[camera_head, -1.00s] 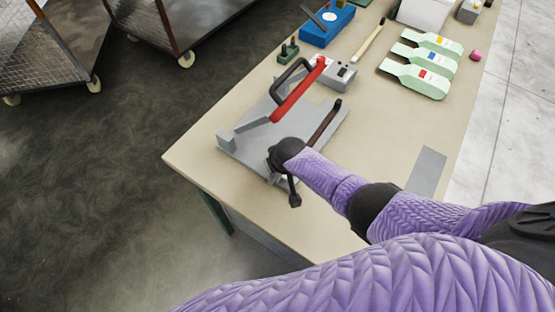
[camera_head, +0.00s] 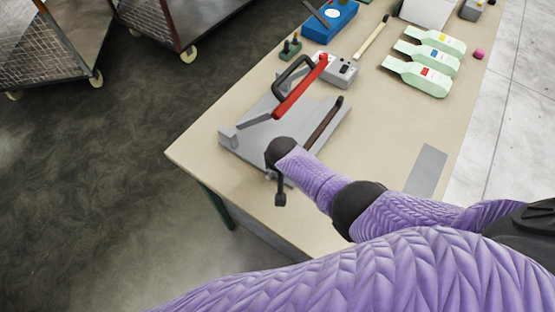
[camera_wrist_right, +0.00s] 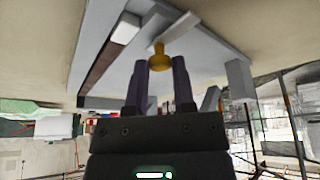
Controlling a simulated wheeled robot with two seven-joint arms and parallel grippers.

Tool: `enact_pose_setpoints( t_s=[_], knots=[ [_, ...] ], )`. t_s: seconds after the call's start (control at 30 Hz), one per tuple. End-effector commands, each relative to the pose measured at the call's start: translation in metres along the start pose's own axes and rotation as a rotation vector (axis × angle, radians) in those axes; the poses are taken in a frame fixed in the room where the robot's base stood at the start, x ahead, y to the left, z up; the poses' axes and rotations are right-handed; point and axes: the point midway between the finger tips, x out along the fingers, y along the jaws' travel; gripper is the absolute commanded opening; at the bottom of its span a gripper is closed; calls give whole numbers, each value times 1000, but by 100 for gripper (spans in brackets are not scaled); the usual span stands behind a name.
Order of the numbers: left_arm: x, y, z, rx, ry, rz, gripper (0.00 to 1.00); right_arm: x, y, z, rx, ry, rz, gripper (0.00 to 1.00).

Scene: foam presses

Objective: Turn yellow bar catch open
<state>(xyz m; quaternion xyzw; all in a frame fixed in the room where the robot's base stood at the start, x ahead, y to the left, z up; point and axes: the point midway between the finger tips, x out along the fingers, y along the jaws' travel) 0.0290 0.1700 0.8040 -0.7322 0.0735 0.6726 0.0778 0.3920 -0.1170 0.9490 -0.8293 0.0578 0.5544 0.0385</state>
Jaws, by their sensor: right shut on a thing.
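The grey press (camera_head: 258,140) lies on the bench, with a red bar (camera_head: 299,88), a dark looped handle and a dark brown bar (camera_head: 323,124) on it. The yellow bar catch (camera_wrist_right: 158,57) shows in the right wrist view as a small knob against the grey plate. My right gripper (camera_wrist_right: 161,68) is shut on it, one dark finger on each side. In the head view my right arm's black wrist (camera_head: 281,152) is over the press's near edge and hides the catch. My left gripper is not in view.
Behind the press stand a grey box with knobs (camera_head: 343,71) and a blue box (camera_head: 330,22). Several pale green bottle shapes (camera_head: 418,77) and a brush (camera_head: 371,38) lie farther right. A grey flat plate (camera_head: 427,170) lies at the right. Bench surface between is clear.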

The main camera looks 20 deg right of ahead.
Motion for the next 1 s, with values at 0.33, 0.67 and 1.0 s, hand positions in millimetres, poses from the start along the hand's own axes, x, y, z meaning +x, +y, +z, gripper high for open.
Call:
enact_pose_setpoints(
  t_s=[0.33,0.67,1.0],
  knots=[
    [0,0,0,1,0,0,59,0,0,-1,0,2,-1,67],
    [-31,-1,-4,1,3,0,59,-33,0,-3,0,1,-2,67],
    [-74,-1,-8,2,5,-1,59,-98,0,-2,0,3,-2,67]
  ],
)
